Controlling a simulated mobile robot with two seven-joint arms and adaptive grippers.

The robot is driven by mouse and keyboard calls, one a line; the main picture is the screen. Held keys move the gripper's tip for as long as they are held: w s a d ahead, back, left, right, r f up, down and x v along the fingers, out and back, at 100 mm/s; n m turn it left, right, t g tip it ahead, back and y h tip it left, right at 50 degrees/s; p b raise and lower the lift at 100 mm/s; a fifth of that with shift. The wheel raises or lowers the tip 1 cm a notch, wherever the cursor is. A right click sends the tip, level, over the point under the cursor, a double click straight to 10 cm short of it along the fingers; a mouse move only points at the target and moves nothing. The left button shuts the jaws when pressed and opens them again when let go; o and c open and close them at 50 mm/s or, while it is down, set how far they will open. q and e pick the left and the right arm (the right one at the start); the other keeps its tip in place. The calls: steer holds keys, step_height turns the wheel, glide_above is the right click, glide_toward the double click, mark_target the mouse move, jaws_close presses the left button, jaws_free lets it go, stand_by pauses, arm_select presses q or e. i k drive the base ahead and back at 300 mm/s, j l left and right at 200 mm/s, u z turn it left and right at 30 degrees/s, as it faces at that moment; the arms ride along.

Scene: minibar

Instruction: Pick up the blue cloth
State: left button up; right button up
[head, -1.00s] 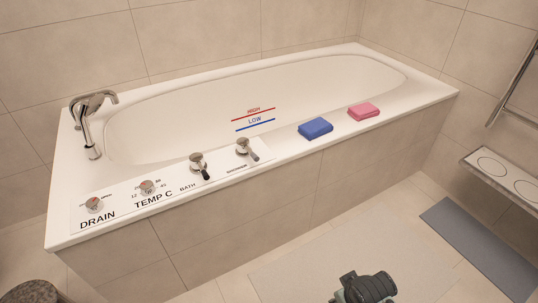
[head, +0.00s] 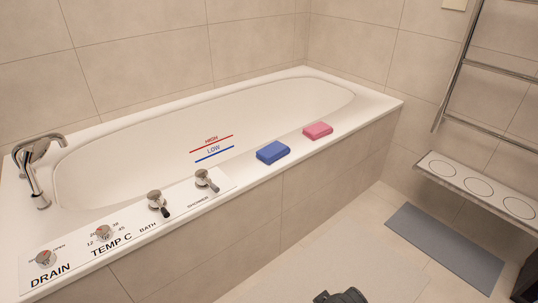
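The blue cloth (head: 273,152) is a folded block lying on the front rim of the white bathtub (head: 378,104). A folded pink cloth (head: 318,130) lies on the same rim, a little farther back and to the right, apart from the blue one. A dark part of my own arm or gripper (head: 340,297) shows at the bottom edge, well away from the blue cloth. Its fingers are cut off by the frame, and I cannot tell which arm it belongs to. Nothing touches the blue cloth.
Tap levers (head: 157,203) and a control panel stand on the rim left of the cloth. A shelf (head: 480,190) and towel rail (head: 462,75) are on the right wall. A grey mat (head: 444,244) lies on the floor.

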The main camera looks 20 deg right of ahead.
mark_target(276, 150)
steer(key=i+l, duration=0.1)
steer(key=l, duration=0.3)
steer(key=i+l, duration=0.15)
steer(key=l, duration=0.3)
steer(key=i+l, duration=0.1)
steer(key=l, duration=0.3)
steer(key=i+l, duration=0.15)
steer(key=l, duration=0.3)
steer(key=i+l, duration=0.1)
steer(key=l, duration=0.3)
